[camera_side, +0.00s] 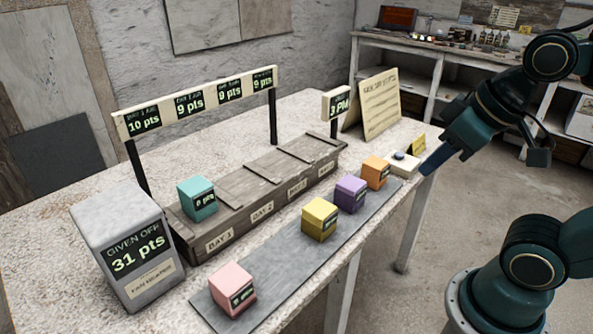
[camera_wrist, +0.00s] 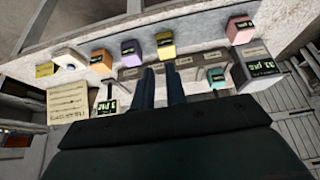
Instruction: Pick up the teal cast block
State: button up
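The teal cast block (camera_side: 197,199) sits at the DAY 1 end of a long wooden box (camera_side: 225,241), its top above the rim; I cannot tell how deep it sits. It has a small dark display on its front. It also shows in the wrist view (camera_wrist: 216,76), right of my fingers. My gripper (camera_side: 431,164) is at the right, beyond the table's right end and well away from the teal block. In the wrist view its two dark blue fingers (camera_wrist: 160,69) stand apart with an empty gap between them.
A grey strip (camera_side: 275,262) in front of the box carries pink (camera_side: 233,289), yellow (camera_side: 319,219), purple (camera_side: 350,194) and orange (camera_side: 375,172) blocks. A GIVEN OFF box (camera_side: 127,247) stands left. A sign bar (camera_side: 205,97) on posts spans behind the wooden box.

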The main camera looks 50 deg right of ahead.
jog(key=o, duration=1)
jog(key=shift+o, duration=0.2)
jog(key=w+a+r, duration=0.2)
jog(key=w+a, duration=0.1)
jog(key=w, duration=0.7)
jog(key=w+a+r, duration=0.2)
jog(key=w+a, duration=0.1)
jog(key=w, duration=0.6)
jog(key=w+a+f, duration=0.4)
jog(key=w+a, duration=0.3)
jog(key=w, duration=0.1)
jog(key=w+a+f+g, duration=0.1)
jog(key=w+a+f, duration=0.4)
jog(key=w+a, duration=0.2)
jog(key=shift+w, duration=1)
